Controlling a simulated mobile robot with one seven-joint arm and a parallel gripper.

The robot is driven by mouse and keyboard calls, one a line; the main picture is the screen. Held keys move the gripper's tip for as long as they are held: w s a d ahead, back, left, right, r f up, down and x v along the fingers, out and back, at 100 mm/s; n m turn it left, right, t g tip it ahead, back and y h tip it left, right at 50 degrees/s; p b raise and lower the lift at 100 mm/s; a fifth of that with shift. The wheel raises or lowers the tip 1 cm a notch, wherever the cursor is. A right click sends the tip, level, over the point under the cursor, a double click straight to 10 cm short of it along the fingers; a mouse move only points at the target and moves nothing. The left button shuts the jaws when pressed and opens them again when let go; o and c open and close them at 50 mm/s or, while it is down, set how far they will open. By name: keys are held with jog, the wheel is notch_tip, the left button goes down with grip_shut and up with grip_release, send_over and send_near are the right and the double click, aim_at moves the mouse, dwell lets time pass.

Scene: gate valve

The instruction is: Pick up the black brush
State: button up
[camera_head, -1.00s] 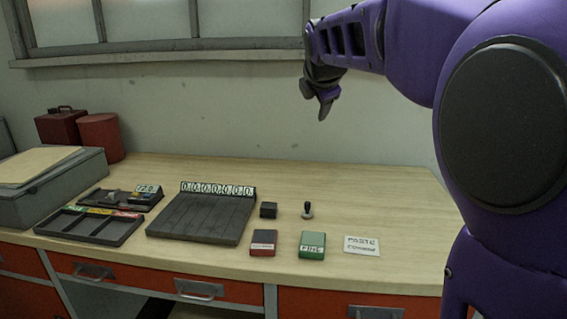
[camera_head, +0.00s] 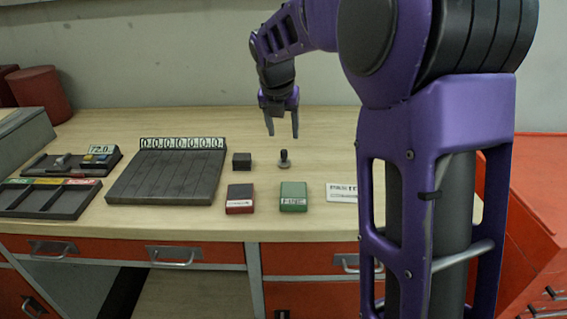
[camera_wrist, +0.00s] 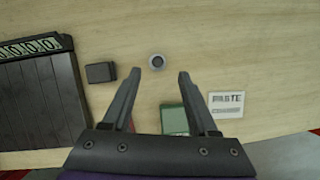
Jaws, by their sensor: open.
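No object is plainly a brush. The likeliest is a small upright piece with a black handle and a round grey foot (camera_head: 284,160), standing on the table. In the wrist view it shows end-on as a dark grey disc (camera_wrist: 156,61) with a pale centre, close to the fingertips and nearer the left one. A small black block (camera_head: 242,161) lies to its left; in the wrist view the block (camera_wrist: 100,72) is left of the fingers. My gripper (camera_head: 283,136) is open and empty, pointing down above the table near the upright piece. Both fingers (camera_wrist: 160,72) show apart in the wrist view.
A red box (camera_head: 240,198), a green box (camera_head: 293,197) and a paste card (camera_head: 341,192) lie in front. A dark slatted board (camera_head: 165,180) with digits and a sectioned tray (camera_head: 45,200) stand left. The wooden table (camera_head: 225,122) is clear behind them.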

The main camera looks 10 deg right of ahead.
aim_at(284, 151)
jog(key=x, duration=0.3)
jog(key=shift+w+f, duration=0.2)
jog(key=shift+f, duration=0.15)
jog(key=b+x, duration=0.1)
jog(key=x, duration=0.4)
jog(key=shift+s+a+f+b, duration=0.15)
jog(key=shift+f+b, duration=0.1)
jog(key=shift+b, duration=0.05)
jog(key=shift+r, duration=0.1)
grip_shut()
